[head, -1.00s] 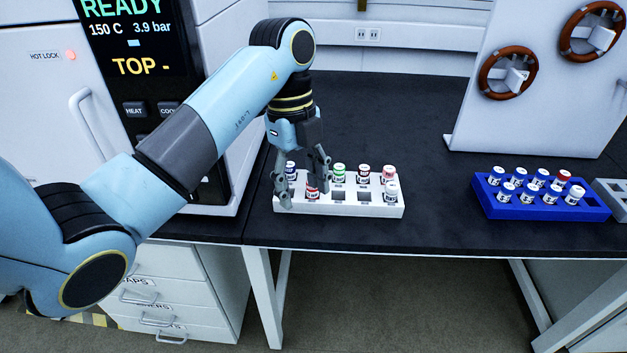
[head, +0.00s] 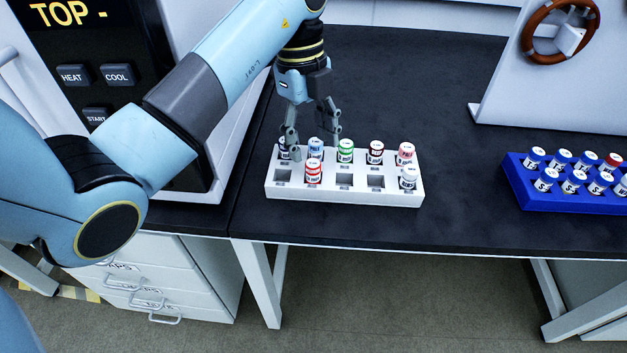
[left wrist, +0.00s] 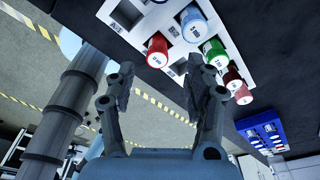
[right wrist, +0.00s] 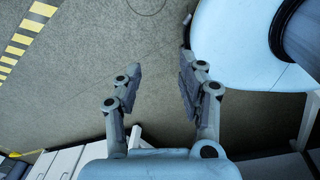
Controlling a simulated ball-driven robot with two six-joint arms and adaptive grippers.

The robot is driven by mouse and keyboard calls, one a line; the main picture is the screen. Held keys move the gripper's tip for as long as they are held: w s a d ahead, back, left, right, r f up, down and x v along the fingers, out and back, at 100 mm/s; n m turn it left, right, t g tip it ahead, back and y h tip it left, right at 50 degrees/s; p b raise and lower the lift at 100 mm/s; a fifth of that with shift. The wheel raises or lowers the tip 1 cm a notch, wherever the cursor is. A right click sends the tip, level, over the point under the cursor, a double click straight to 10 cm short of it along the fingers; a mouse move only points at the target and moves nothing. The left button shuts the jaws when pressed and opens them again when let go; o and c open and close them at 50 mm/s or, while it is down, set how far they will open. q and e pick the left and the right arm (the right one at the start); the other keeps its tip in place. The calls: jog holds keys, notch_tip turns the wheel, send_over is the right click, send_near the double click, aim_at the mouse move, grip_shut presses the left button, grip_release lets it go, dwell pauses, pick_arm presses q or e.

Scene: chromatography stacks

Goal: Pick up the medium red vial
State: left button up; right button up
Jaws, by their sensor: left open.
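A vial with a bright red cap (head: 313,168), between the others in shade, stands in the front row of the white rack (head: 345,194). It also shows in the left wrist view (left wrist: 157,50). A darker red vial (head: 375,152) and a paler red one (head: 406,153) stand in the back row. My left gripper (head: 315,143) is open and empty, with its fingers apart above the rack's left end, up and back from the bright red vial. My right gripper (right wrist: 161,78) is open and empty over the floor, seen only in the right wrist view.
Blue (head: 316,147) and green (head: 345,150) vials stand behind the bright red one, and a white one (head: 408,178) at front right. A blue rack (head: 530,196) of vials is farther right. Black bench (head: 470,180) is clear between the racks.

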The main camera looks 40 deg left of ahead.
aim_at(313, 163)
pick_arm(q)
jog(key=shift+s+d+f, duration=0.1)
jog(key=shift+f, duration=0.45)
jog(key=f, duration=0.3)
jog(key=shift+s+d+f, duration=0.2)
jog(key=shift+d+f, duration=0.05)
jog(key=shift+d, duration=0.05)
jog(key=shift+f, duration=0.3)
jog(key=shift+c, duration=0.5)
jog(key=c, duration=0.9)
grip_shut()
pick_arm(e)
jog(key=shift+w+a+f, duration=0.1)
jog(key=shift+w+a, duration=0.2)
jog(key=shift+w, duration=0.4)
pick_arm(q)
jog(key=shift+r, duration=0.15)
pick_arm(e)
jog(key=shift+d, duration=0.15)
